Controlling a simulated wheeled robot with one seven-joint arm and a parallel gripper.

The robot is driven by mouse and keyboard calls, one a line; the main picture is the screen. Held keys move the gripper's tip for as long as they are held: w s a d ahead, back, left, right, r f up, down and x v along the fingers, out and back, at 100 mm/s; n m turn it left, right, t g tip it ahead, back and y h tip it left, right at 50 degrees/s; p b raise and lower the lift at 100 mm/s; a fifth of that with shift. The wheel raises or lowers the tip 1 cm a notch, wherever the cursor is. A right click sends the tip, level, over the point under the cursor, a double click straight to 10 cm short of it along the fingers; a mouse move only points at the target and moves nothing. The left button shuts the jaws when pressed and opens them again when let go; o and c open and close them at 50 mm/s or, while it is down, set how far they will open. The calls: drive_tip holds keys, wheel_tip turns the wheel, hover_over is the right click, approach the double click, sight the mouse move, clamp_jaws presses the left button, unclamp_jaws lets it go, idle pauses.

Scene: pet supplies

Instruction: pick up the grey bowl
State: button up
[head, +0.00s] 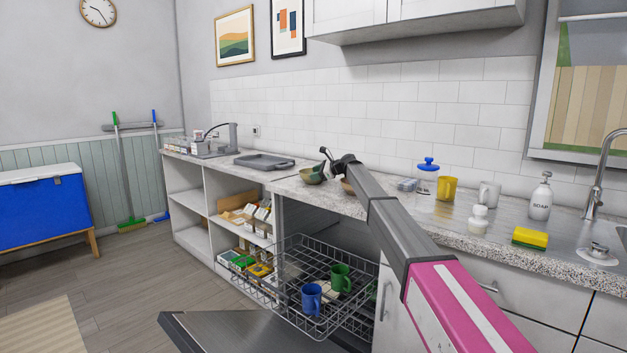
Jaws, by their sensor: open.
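A small bowl (312,177), dull grey-olive in this light, sits on the counter near its front edge. Part of a second, browner bowl (347,186) shows beside it on the right, mostly hidden behind my arm. My gripper (325,160) is open, just above the right side of the first bowl. The fingers are small and dark here, and I cannot tell whether they touch the rim. No other clearly grey bowl shows.
A grey tray (264,162) lies left of the bowls. A blue-lidded jar (427,178), yellow mug (447,188) and white mug (489,194) stand to the right. Below, a pulled-out dishwasher rack (290,270) holds a blue mug (311,299) and green mug (341,278).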

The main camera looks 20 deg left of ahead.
drive_tip(key=shift+w+a+f, duration=0.1)
drive_tip(key=shift+a+f, duration=0.15)
drive_tip(key=shift+a, duration=0.3)
drive_tip(key=shift+c, duration=0.3)
clamp_jaws()
